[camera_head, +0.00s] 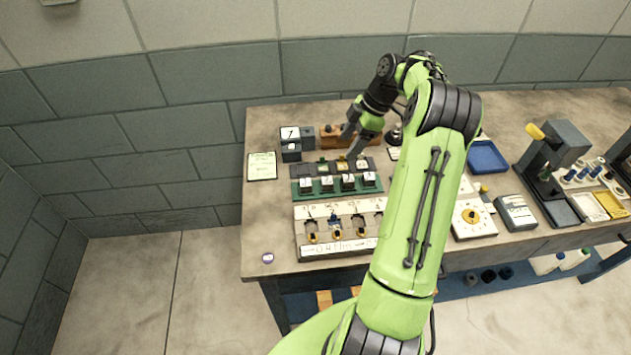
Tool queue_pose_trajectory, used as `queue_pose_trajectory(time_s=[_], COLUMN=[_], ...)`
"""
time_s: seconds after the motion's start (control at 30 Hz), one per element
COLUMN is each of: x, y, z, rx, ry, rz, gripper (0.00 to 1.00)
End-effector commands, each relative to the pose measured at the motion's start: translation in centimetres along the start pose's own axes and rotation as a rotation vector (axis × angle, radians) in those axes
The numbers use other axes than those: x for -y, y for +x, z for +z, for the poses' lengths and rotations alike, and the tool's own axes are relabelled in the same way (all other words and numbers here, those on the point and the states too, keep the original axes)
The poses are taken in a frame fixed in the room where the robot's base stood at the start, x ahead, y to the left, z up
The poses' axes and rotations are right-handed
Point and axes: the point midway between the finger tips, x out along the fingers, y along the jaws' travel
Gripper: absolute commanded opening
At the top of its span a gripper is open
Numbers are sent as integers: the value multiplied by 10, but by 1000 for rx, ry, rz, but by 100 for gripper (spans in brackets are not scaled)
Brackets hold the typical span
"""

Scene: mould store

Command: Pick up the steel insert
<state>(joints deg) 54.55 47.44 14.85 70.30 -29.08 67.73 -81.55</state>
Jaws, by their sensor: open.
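My gripper (350,143) is open over the back part of the workbench, just above a dark tray (330,170) that holds small pieces, some with yellow. I cannot tell for certain which small piece is the steel insert at this size. No piece is visibly held between the fingers. In front of the dark tray is a green rack (301,192) with several white-topped blocks. My arm crosses the middle of the bench and hides what lies behind it.
A white panel (300,213) with several slots stands at the bench's front. Behind the gripper are orange-brown blocks (328,138). A dark block with a white face (290,133) stands at the left. To the right are a blue tray (487,156), a white dial box (473,218) and a press (560,140).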

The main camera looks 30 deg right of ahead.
Motion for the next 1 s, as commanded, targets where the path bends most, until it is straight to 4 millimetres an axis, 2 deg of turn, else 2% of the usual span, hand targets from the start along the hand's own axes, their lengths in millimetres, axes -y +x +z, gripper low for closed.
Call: queue_pose_trajectory(time_s=[0.03,0.1,0.3,0.47,0.7,0.8,0.97,1.0], x=[1,2,2,1,2,1,1,1], y=[16,35,81,99,141,147,147,147], z=[0,0,0,1,4,4,4,4], rx=[-1,-1,0,1,0,2,2,2], ry=[-1,1,3,4,3,4,4,4], rz=[-7,-8,-7,-4,-5,-2,-2,-2], gripper=[64,64,64,64,64,64,64,59])
